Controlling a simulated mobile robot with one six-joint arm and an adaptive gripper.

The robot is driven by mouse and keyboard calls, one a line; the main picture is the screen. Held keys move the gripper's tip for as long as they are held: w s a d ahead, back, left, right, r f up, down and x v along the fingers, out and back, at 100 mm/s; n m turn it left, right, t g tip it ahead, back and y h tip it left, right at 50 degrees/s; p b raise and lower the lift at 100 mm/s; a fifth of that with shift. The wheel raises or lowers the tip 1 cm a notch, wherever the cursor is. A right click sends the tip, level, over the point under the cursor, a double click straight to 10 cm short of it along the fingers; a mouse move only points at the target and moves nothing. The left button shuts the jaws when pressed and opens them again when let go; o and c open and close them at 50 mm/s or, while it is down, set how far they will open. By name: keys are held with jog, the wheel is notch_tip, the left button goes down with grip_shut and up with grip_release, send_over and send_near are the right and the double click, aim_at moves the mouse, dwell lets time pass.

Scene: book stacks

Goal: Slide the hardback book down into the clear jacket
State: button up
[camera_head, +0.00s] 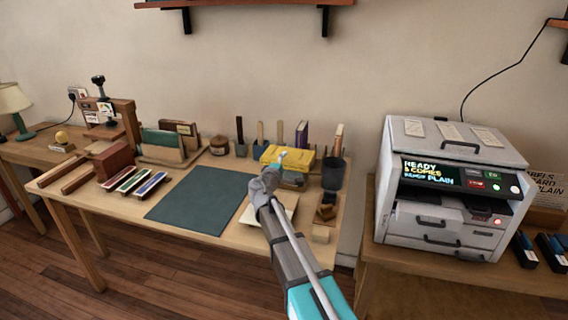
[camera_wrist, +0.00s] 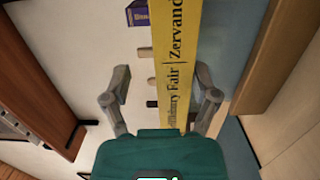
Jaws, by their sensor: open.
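A yellow hardback book (camera_head: 287,155) lies at the back right of the wooden table, its long side toward me. In the wrist view its yellow spine (camera_wrist: 177,60) with black lettering runs between my fingers. My gripper (camera_head: 270,176) is in front of the book; in the wrist view my gripper (camera_wrist: 163,78) is open, one finger on each side of the spine. No grip on the book shows, and I cannot tell how far the fingertips reach past it. I cannot make out the clear jacket; my arm hides part of the table.
A dark green mat (camera_head: 198,200) lies mid-table, mostly clear. A dark cup (camera_head: 333,173) stands right of the book, and several upright slim items stand behind it. A file holder (camera_head: 165,147) is at back left. A grey printer (camera_head: 450,190) stands right of the table.

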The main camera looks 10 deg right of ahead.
jog(key=v, duration=1.2)
jog(key=shift+r, duration=0.1)
